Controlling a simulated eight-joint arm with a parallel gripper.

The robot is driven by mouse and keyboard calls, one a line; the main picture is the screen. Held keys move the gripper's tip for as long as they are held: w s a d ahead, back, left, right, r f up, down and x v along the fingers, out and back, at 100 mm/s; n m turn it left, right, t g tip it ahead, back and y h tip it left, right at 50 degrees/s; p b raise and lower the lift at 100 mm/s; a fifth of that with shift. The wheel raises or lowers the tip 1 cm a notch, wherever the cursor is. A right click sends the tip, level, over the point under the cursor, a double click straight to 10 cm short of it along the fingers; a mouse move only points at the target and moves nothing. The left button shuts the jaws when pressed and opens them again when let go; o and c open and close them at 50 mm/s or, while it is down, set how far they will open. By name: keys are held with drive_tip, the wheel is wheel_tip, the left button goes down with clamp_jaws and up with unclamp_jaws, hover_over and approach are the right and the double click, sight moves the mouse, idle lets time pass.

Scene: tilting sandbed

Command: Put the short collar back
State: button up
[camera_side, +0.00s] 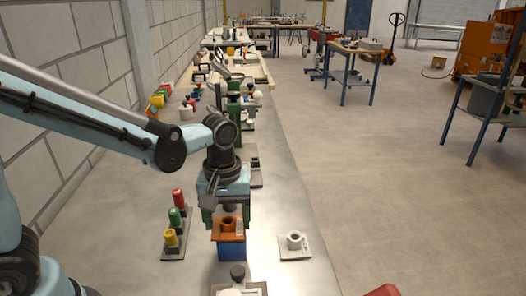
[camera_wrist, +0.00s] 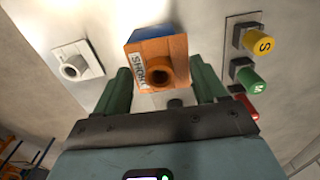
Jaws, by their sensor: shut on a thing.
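An orange collar (camera_side: 228,225) with a round raised hole sits directly above a blue block (camera_side: 232,251), in the middle of the side view. In the wrist view the orange collar (camera_wrist: 158,65) carries a white label with partly readable letters, and the blue block (camera_wrist: 152,33) shows behind it. My gripper (camera_side: 226,211) points down at the collar. In the wrist view its green fingers (camera_wrist: 163,82) stand on either side of the collar, shut on it. I cannot tell whether the collar touches the blue block.
A white plate with a ring (camera_side: 295,243) lies to the right; it also shows in the wrist view (camera_wrist: 75,65). Red (camera_side: 178,197), green (camera_side: 175,217) and yellow (camera_side: 170,238) knobs stand on dark bases at left. A dark peg (camera_side: 238,273) stands in front. The bench's right edge is near.

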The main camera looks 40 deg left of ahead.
drive_tip(key=s+d+r, duration=0.8)
drive_tip(key=r, duration=0.2)
drive_tip(key=w+d+f, duration=0.1)
drive_tip(key=w+f, duration=0.2)
drive_tip(key=w, duration=0.7)
drive_tip(key=w+d+f, duration=0.1)
drive_tip(key=w+f, duration=0.1)
drive_tip(key=w, duration=0.7)
drive_tip(key=w+a+f, duration=0.2)
drive_tip(key=a, duration=0.1)
drive_tip(key=w+a+f, duration=0.2)
drive_tip(key=w, duration=0.1)
drive_tip(key=w+a+f, duration=0.2)
drive_tip(key=a+f, duration=0.1)
drive_tip(key=shift+w+a, duration=0.35)
drive_tip(key=shift+w, duration=0.05)
drive_tip(key=shift+f, duration=2.05)
